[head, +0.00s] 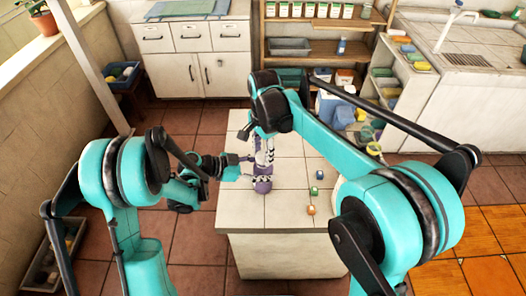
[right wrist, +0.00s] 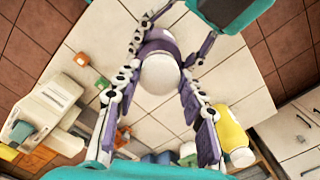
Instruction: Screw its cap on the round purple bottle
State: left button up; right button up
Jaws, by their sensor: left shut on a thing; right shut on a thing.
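The round purple bottle (head: 262,187) stands on the white tiled table, with my left gripper (head: 254,179) closed around it from the left. My right gripper (head: 263,163) reaches down from above, directly over the bottle, and is shut on a pale rounded piece that looks like the cap. In the right wrist view this white cap (right wrist: 159,74) sits between the fingers, with the purple bottle (right wrist: 156,46) just behind it. The cap is in line with the bottle top; whether they touch I cannot tell. The fingers hide much of the bottle's neck.
The table's front left is clear. Shelves (head: 317,48) and a sink counter (head: 470,50) stand behind.

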jog(key=shift+f, duration=0.45)
jog(key=m, duration=0.4)
jog(key=shift+m, duration=0.4)
jog(key=m, duration=0.4)
jog(key=shift+w, duration=0.1)
jog(key=m, duration=1)
jog(key=shift+m, duration=0.3)
jog(key=o, duration=0.7)
